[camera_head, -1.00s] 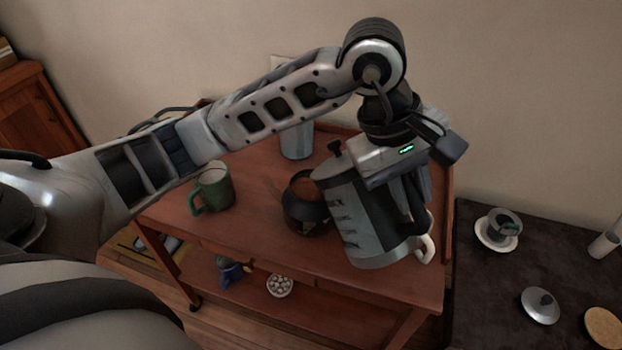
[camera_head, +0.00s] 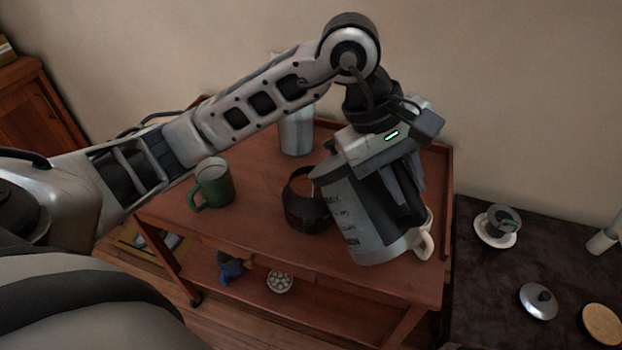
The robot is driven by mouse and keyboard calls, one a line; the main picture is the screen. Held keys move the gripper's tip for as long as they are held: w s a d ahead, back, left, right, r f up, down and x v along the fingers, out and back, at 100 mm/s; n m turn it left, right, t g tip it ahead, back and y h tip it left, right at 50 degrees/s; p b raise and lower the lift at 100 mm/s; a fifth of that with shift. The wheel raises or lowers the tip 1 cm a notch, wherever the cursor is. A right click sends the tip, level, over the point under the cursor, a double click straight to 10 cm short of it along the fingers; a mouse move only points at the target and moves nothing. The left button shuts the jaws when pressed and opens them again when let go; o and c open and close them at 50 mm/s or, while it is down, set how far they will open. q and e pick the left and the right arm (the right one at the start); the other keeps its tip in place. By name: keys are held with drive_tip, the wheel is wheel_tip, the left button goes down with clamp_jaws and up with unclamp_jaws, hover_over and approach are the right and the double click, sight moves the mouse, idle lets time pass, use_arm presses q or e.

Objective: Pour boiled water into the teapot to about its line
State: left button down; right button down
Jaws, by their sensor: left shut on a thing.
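The kettle overlaps the teapot's right side in the picture. The teapot's raised handle shows, but its inside, its line and its water level cannot be made out. No stream of water is clearly visible. My right gripper is not in view.
On the wooden cart (camera_head: 262,225), a green mug (camera_head: 214,188) stands left and a metal canister (camera_head: 296,136) behind. The lower shelf holds a bowl of white pieces (camera_head: 279,281). The dark table (camera_head: 490,270) at right bears a cup on a saucer, a silver lid (camera_head: 538,301) and a round wooden disc (camera_head: 602,324).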

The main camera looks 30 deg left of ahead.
use_arm(q)
drive_tip(key=shift+w+a+r+g+h+p, duration=0.2)
drive_tip(key=shift+a+r+h, duration=0.15)
drive_tip(key=shift+a+h, duration=0.5)
drive_tip(key=shift+w+a+r+g+h+p, duration=0.15)
drive_tip(key=shift+a+r+h, duration=0.2)
drive_tip(key=shift+a+h, duration=0.45)
idle(6.3)
